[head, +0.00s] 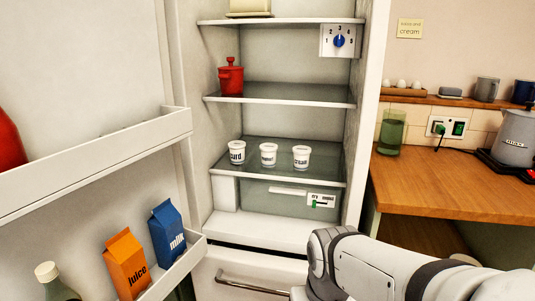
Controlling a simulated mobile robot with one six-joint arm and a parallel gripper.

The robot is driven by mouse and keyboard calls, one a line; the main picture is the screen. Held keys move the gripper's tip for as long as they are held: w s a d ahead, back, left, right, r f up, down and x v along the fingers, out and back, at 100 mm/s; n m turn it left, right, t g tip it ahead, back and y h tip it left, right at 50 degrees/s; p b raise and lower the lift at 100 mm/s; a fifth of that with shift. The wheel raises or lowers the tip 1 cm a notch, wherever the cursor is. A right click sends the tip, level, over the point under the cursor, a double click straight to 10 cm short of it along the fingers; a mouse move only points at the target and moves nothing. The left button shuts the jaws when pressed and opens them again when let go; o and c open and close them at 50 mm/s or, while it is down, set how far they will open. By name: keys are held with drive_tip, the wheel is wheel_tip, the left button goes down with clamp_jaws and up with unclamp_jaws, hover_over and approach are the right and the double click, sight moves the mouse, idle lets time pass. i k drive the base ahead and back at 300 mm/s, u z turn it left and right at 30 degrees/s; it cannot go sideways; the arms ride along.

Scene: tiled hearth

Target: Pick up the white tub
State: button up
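Three white tubs stand upright in a row on the lower glass shelf (285,172) of the open fridge. The left tub (237,153) has dark lettering that looks like "curd". The middle tub (268,154) has lettering too small to read. The right tub (301,157) appears to read "cream". The tubs stand apart from one another. My arm reaches in from the lower right, below and in front of the shelf. My gripper does not show; it is hidden or outside the picture.
The fridge door with racks stands open at left, holding a juice carton (126,263), a milk carton (167,235) and a bottle (55,282). A red pot (231,77) is on the shelf above. A drawer handle (252,286) is below. A wooden counter (450,185) is at right.

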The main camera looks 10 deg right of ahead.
sight(301, 153)
drive_tip(key=i, duration=0.85)
drive_tip(key=u, duration=0.05)
